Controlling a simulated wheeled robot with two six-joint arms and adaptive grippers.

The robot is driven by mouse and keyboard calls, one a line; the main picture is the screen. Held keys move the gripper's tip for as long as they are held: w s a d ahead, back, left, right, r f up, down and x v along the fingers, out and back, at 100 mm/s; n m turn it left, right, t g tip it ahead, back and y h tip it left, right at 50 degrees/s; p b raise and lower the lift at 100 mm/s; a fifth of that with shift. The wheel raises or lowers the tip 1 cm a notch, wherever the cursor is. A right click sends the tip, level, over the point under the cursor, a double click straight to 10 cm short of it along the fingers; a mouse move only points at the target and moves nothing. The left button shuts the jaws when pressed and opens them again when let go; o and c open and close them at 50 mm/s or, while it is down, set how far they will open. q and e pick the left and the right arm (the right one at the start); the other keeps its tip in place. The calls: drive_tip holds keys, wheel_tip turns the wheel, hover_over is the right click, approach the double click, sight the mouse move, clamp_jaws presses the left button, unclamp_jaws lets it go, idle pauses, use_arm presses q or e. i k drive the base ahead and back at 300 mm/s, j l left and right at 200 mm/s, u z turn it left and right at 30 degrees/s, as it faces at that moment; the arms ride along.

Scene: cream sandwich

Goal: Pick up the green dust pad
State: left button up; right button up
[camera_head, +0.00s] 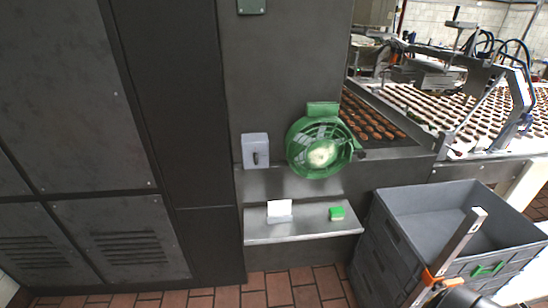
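The green dust pad (337,213) is a small bright green block. It lies on the right half of a narrow metal shelf (300,230) that juts from the dark cabinet wall. Nothing covers it.
A white item (279,209) sits left of the pad on the shelf. Stacked grey crates (388,236) stand right, with a pale bar (459,243) in front. Tiled floor lies below the shelf.

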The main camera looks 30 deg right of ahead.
sight(335, 213)
drive_tip(key=z, duration=0.75)
